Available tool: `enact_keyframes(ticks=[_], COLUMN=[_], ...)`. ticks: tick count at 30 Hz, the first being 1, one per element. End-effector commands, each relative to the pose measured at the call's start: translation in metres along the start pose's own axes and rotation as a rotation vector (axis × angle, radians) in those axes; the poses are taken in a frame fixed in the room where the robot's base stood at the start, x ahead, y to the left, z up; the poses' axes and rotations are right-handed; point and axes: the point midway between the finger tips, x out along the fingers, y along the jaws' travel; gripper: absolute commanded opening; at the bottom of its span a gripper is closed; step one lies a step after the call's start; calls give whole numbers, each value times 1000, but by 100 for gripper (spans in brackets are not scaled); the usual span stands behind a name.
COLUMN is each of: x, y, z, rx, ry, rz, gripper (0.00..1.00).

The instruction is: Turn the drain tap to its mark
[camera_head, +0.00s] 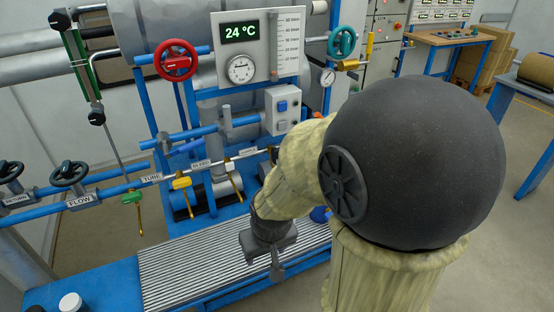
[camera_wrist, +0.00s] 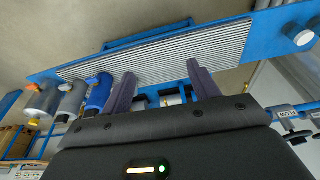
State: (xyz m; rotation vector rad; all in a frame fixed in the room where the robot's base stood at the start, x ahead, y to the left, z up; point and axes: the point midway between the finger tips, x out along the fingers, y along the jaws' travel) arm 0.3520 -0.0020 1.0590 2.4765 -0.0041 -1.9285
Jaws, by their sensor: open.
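Small lever taps hang on the blue and steel pipe in the head view. One has a green body (camera_head: 131,197) below the TUBE label, and one has a yellow lever (camera_head: 181,184) by a label that seems to read BLEED. Another yellow lever (camera_head: 232,178) hangs to its right, by a label too small to read. I cannot tell which is the drain tap, and no mark is clear. My gripper (camera_head: 277,270) is over the ridged metal tray, right of and nearer than these taps. In the wrist view my gripper (camera_wrist: 165,80) has its fingers apart with nothing between them.
The ridged tray (camera_head: 180,262) sits in a blue frame, with a white-capped jar (camera_head: 71,302) at its left. Black handwheels (camera_head: 70,174) stand at left; a red handwheel (camera_head: 176,60) is higher up. A grey switch box (camera_head: 283,108) is behind my arm. Bottles (camera_wrist: 73,97) show in the wrist view.

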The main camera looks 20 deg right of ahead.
Motion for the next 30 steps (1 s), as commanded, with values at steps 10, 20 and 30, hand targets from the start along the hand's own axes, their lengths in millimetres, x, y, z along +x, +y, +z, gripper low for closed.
enact_keyframes(ticks=[10, 20, 30], x=[85, 161, 203], y=[62, 145, 231], z=[-112, -214, -244], rx=[-17, -40, -20], ry=[336, 789, 1248], rz=[60, 44, -20], gripper=[45, 45, 45])
